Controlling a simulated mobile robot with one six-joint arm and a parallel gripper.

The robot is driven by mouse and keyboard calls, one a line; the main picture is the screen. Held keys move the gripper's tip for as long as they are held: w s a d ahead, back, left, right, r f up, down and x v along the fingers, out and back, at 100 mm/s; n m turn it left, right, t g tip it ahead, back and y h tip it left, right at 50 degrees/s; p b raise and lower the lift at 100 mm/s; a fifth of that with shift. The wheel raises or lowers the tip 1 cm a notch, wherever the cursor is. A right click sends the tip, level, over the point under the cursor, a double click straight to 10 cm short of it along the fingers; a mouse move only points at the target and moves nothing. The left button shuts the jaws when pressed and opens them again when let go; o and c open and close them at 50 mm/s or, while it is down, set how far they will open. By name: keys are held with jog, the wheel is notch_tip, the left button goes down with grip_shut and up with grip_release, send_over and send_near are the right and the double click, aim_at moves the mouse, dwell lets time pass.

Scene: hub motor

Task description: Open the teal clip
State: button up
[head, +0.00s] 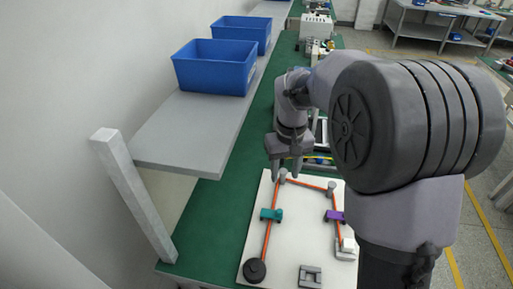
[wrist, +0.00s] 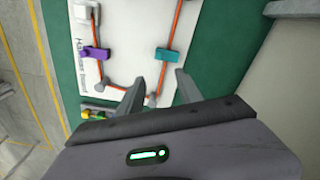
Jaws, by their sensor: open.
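The teal clip (head: 271,214) sits on the left run of the orange cable (head: 266,240) on a white board (head: 300,240). It also shows in the wrist view (wrist: 167,54), right of the board's middle. A purple clip (head: 335,215) sits on the right run of the cable; the wrist view shows it too (wrist: 96,53). My gripper (head: 286,178) is open and empty above the far edge of the board, near a grey post where the cable bends. In the wrist view its two fingers (wrist: 168,82) point toward the board, apart from the teal clip. I cannot tell whether the clip is open or closed.
A black round part (head: 254,270) stands at the board's near left corner, with a grey block (head: 310,276) to its right. A white block (head: 347,248) lies at the right edge. A grey shelf (head: 190,130) with blue bins (head: 214,68) overhangs the green bench (head: 205,205) on the left.

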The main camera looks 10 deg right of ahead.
aim_at(280, 211)
jog(key=f+b, duration=0.2)
jog(key=f, duration=0.4)
jog(key=w+f+b, duration=0.1)
jog(key=f+b, duration=0.1)
jog(key=f, duration=0.5)
jog(key=f+b, duration=0.3)
jog(key=f, duration=0.3)
jog(key=shift+w+d+f, duration=0.15)
jog(key=shift+f, duration=0.15)
grip_shut()
jog(key=shift+r, duration=0.1)
